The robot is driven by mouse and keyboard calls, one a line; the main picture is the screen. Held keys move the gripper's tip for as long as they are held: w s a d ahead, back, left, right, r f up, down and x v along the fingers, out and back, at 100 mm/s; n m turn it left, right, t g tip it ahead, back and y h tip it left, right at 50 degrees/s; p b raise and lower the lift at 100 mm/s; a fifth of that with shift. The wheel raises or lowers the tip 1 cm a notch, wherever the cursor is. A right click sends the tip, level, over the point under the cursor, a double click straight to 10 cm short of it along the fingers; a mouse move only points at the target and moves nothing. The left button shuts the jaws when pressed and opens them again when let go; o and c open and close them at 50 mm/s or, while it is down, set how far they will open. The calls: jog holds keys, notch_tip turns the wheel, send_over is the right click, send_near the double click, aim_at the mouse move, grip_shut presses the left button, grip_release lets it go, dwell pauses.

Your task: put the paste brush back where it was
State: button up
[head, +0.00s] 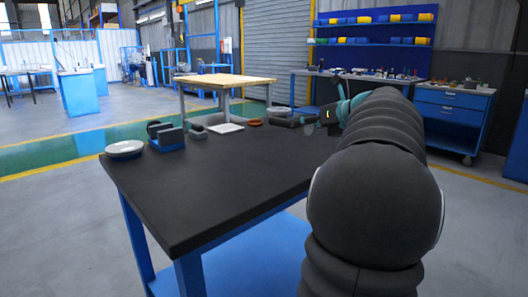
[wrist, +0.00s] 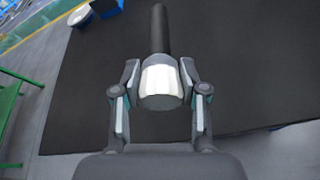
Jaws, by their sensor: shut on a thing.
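The paste brush, with a long black handle and a wide pale, silvery band (wrist: 161,80), is between the fingers of my gripper (wrist: 160,88) in the wrist view. The fingers are shut on the pale band, and the black handle points away from me. In the head view my gripper (head: 326,117) is at the far right part of the black table (head: 215,190), and the dark brush (head: 287,122) sticks out to its left. I cannot tell whether the brush touches the table top. My arm hides part of the table's right side.
Along the table's far edge stand a white round dish (head: 125,148), a blue holder (head: 166,139) with a dark round thing, a small grey piece (head: 197,133), a white flat tray (head: 226,128) and an orange-brown ring (head: 252,122). The table's front and middle are clear.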

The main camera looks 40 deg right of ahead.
jog(key=b, duration=0.1)
send_over(270, 163)
jog(key=f, duration=0.6)
jog(key=shift+s+a+f, duration=0.15)
jog(key=shift+s+f, duration=0.05)
jog(key=shift+f, duration=0.05)
jog(key=shift+f+b, duration=0.65)
jog(key=shift+f, duration=1.4)
jog(key=shift+f, duration=0.1)
jog(key=o, duration=1.3)
